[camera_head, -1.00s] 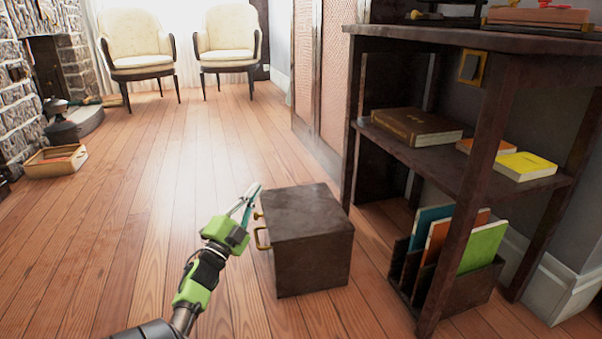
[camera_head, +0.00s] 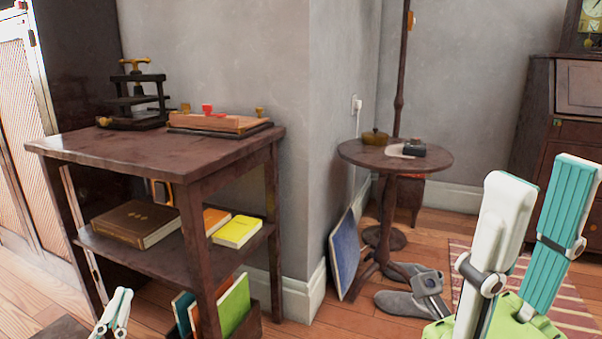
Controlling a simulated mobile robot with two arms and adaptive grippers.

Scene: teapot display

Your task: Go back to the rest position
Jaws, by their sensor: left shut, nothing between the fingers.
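My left gripper (camera_head: 121,293) shows at the bottom left, in front of the dark wooden shelf table (camera_head: 150,155). Its fingers are together and hold nothing. My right gripper (camera_head: 538,172) is large and near at the right edge, with its fingers pointing up. Its white and teal fingers stand apart with nothing between them. A corner of the dark small cabinet's top (camera_head: 58,329) shows at the bottom left; the rest of it is out of view.
The shelf table holds a press (camera_head: 135,95), a brown book (camera_head: 135,222) and a yellow book (camera_head: 236,232). A book rack stands below. A round table (camera_head: 365,158), grey slippers (camera_head: 400,303) and a blue board (camera_head: 344,253) are mid-right. A striped rug (camera_head: 462,260) lies behind my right gripper.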

